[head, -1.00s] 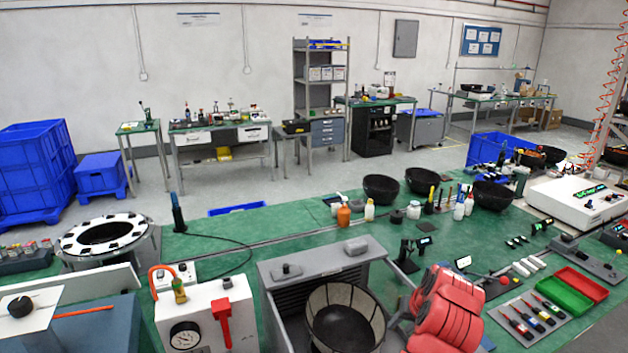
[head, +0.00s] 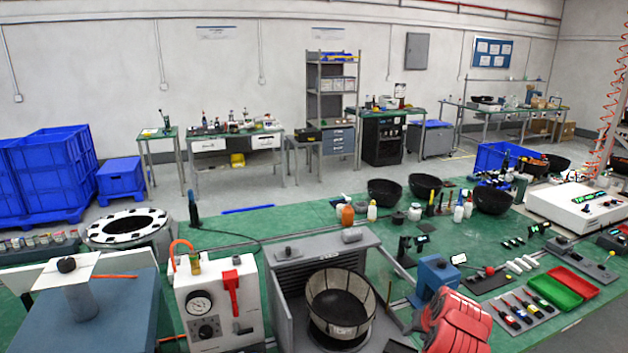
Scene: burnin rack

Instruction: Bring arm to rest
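My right arm and gripper (head: 454,322) show as a red, rounded shape at the bottom edge, right of the middle. It is low, in front of the green bench (head: 400,290) and right of the grey unit with the round basket (head: 340,300). Its fingers cannot be made out, so I cannot tell whether it is open or shut. I see nothing held in it. My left arm and gripper are not in view.
A blue device (head: 436,274) stands just behind the red arm. A white gauge box (head: 213,300) stands to the left. Black bowls (head: 385,192) stand farther back.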

